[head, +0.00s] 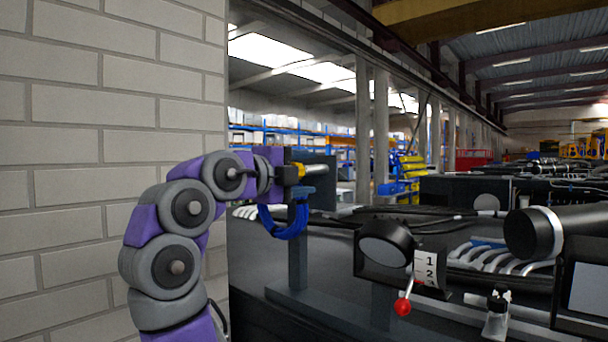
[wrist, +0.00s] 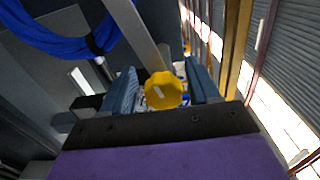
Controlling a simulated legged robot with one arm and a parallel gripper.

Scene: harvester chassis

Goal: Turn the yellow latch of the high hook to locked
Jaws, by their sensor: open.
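The yellow latch (wrist: 166,91) is a lobed knob with a short white mark, seen in the wrist view. It also shows as a small yellow spot in the head view (head: 301,170). My gripper (wrist: 160,68) is open, with one blue-grey finger to each side of the latch in the picture; I cannot tell whether they touch it. In the head view my gripper (head: 314,169) is at the dark panel (head: 322,190) on top of a post. A blue cable coil (head: 290,222) hangs just below. The hook itself is hard to make out.
A pale brick wall (head: 100,120) stands close at the left of my arm. A grey post (head: 298,262) rises below the panel. A red-knobbed lever (head: 403,306) and black cylinders (head: 560,230) stand at the right. Open air lies above the panel.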

